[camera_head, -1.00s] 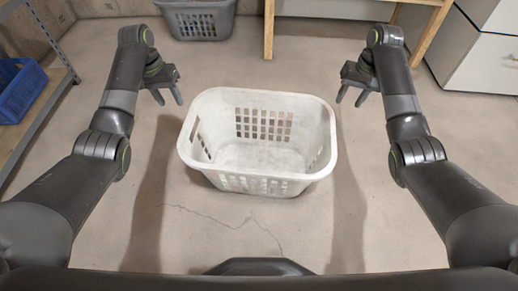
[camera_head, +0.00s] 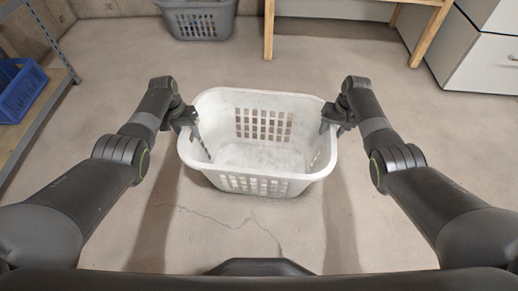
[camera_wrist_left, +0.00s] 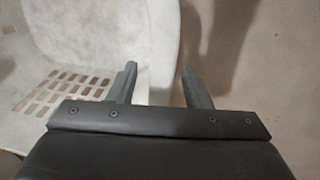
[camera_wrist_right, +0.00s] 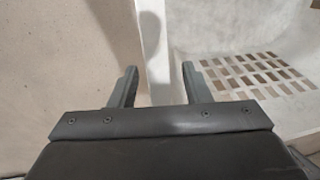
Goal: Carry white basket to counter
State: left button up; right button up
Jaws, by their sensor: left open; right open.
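The white basket (camera_head: 262,183) stands upright and empty on the concrete floor in the middle of the head view. My left gripper (camera_head: 190,125) is open at the basket's left rim. In the left wrist view, its fingers (camera_wrist_left: 158,88) stand on either side of the basket wall (camera_wrist_left: 157,40). My right gripper (camera_head: 334,122) is open at the right rim. In the right wrist view, its fingers (camera_wrist_right: 157,88) stand on either side of the basket wall (camera_wrist_right: 153,40). I cannot tell whether any finger touches the wall.
A grey basket (camera_head: 198,22) stands at the back left. A wooden-legged table (camera_head: 268,30) is at the back, with white cabinets (camera_head: 478,50) at the right. A blue crate (camera_head: 22,92) sits on a shelf at the left. The floor around the basket is clear.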

pick_arm(q)
jog(key=shift+f, duration=0.3)
pick_arm(e)
jog(key=shift+a+f, duration=0.1)
jog(key=shift+f, duration=0.2)
pick_arm(q)
jog(key=shift+c, duration=0.3)
pick_arm(e)
jog(key=shift+c, duration=0.3)
pick_arm(q)
grip_shut()
pick_arm(e)
grip_shut()
